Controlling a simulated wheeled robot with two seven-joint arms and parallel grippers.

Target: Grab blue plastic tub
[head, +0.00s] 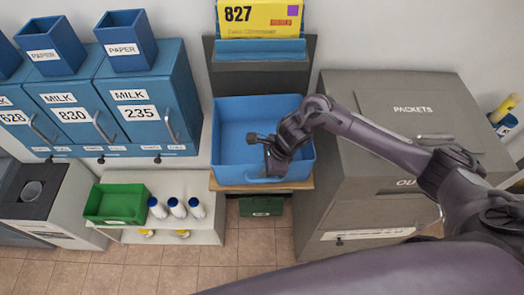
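The blue plastic tub (233,125) sits on a small wooden-topped stand below the yellow 827 sign in the head view. It is open at the top, and its inside looks empty where I can see it. My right gripper (262,150) reaches in from the right and hangs over the right half of the tub. Its dark fingers hide part of the tub's inside and front right rim. The fingers are small and overlap, so I cannot tell whether they touch the tub. My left gripper is not in view.
A grey PACKETS box (405,85) stands close on the right. Blue MILK lockers (150,100) stand on the left. A green tub (117,203) and several white bottles with blue caps (177,208) sit on a low white shelf (205,230). Tiled floor (180,265) is clear in front.

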